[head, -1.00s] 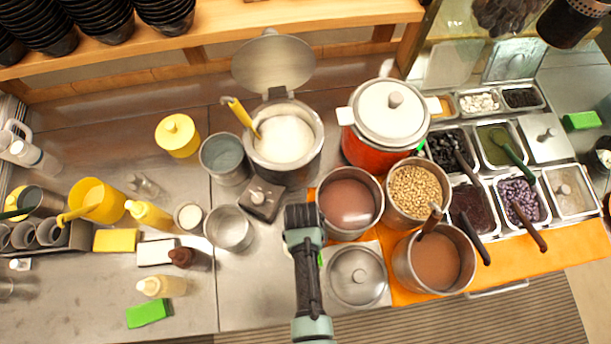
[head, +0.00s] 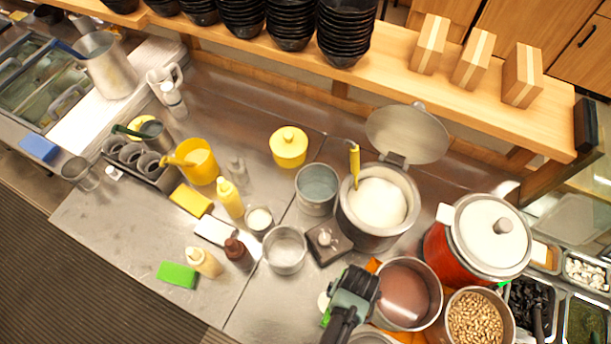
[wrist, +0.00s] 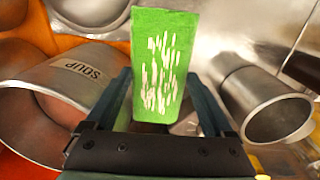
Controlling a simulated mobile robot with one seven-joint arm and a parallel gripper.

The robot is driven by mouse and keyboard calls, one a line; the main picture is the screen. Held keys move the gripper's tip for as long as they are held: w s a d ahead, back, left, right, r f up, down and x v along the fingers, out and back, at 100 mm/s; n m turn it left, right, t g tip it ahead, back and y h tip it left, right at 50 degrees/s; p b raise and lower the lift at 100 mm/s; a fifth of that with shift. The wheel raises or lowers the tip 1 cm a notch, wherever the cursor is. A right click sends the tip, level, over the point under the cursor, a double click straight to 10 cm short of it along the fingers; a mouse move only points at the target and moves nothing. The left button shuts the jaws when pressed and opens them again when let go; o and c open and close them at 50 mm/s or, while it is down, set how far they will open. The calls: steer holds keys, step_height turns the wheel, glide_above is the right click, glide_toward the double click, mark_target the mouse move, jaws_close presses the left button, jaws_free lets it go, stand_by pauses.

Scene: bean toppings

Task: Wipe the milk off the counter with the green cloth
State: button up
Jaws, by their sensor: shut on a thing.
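My gripper (head: 350,290) is above the counter, left of the pot of brown liquid (head: 405,292) in the head view. In the wrist view, a green cloth (wrist: 163,40) stands between my fingers, and my gripper is shut on it. Its face carries white streaks. A green sliver (head: 325,319) shows beside my gripper in the head view. Next to it is a small white patch (head: 323,300) on the counter, partly hidden by my gripper; I cannot tell whether it is milk. Another green block (head: 177,275) lies at the counter's front left.
A black square object (head: 325,242) and a steel pot (head: 285,248) stand close by. Bottles (head: 205,262) stand left; the front-left counter is mostly bare.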

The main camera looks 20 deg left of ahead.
steer(key=shift+f, duration=0.1)
step_height(320, 180, down, 7)
steer(key=b, duration=0.5)
steer(key=shift+b, duration=0.4)
steer(key=shift+f+b, duration=0.2)
steer(key=shift+b, duration=0.1)
stand_by(0.7)
steer(key=shift+a, duration=2.5)
steer(key=shift+f, duration=0.15)
steer(key=shift+d, duration=2.55)
